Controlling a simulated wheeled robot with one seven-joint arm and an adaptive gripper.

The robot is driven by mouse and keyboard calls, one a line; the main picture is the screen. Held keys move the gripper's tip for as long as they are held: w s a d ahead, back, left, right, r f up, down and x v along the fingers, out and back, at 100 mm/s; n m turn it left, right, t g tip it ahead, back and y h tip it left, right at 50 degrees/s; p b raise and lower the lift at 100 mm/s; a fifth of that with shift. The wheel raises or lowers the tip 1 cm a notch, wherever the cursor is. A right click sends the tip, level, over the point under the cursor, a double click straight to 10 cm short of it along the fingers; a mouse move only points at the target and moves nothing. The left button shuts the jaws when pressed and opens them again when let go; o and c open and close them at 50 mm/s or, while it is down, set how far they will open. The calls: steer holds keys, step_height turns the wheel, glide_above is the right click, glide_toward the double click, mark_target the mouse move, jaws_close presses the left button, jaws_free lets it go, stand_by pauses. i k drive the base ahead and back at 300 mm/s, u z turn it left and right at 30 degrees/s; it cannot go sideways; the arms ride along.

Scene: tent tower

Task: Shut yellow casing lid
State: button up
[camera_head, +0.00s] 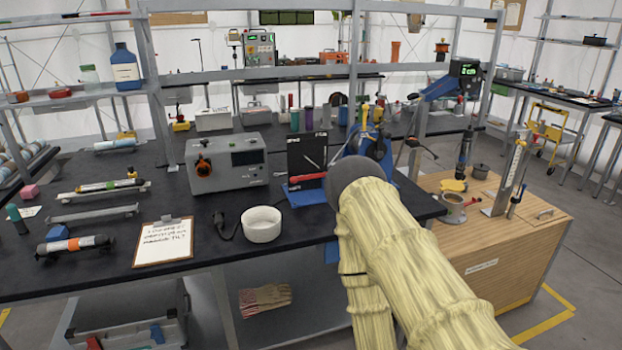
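My arm, in a cream cloth sleeve with a dark grey rounded end, reaches up from the lower right over the bench edge. My gripper cannot be made out; it is hidden or out of view. I cannot pick out a yellow casing or its lid for certain. A small yellow piece (364,113) shows just behind the arm's end, by a blue and dark device (372,146), partly covered by the arm. Another small yellow item (180,126) stands farther back on the left.
The black bench (300,232) carries a grey instrument box (228,163), a white bowl (262,224), a clipboard (164,242) and a black panel (307,152). A wooden cabinet (530,245) with tools stands at the right. Metal shelf posts rise from the bench.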

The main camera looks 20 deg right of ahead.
mark_target(450, 185)
steer(key=z, duration=1.4)
